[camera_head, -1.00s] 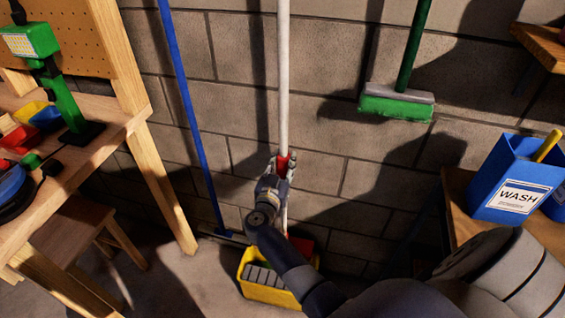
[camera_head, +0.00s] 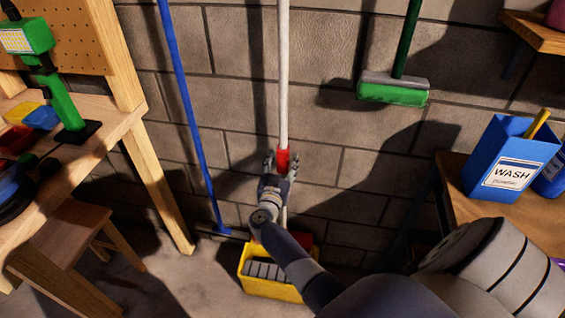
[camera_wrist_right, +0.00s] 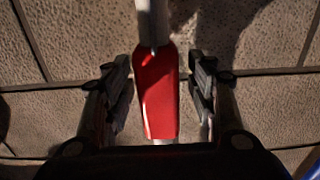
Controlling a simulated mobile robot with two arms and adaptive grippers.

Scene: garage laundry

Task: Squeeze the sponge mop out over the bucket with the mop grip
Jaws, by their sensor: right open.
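The sponge mop has a white pole (camera_head: 283,75) standing upright against the block wall, with a red mop grip (camera_head: 283,160) on it. The yellow bucket (camera_head: 268,287) stands on the floor below, with a grey ribbed insert in it. My right gripper (camera_head: 283,162) is open at the red grip. In the right wrist view the red grip (camera_wrist_right: 156,95) lies between the two open fingers (camera_wrist_right: 158,85), with a gap on each side. The mop's lower end is mostly hidden behind my right arm; a red part (camera_head: 303,242) shows at the bucket. My left gripper is not in view.
A blue pole (camera_head: 185,100) leans on the wall to the left. A green brush (camera_head: 393,92) hangs on the wall to the right. A workbench (camera_head: 110,140) and stool (camera_head: 60,235) stand left. A blue WASH box (camera_head: 510,160) sits on a wooden surface at right.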

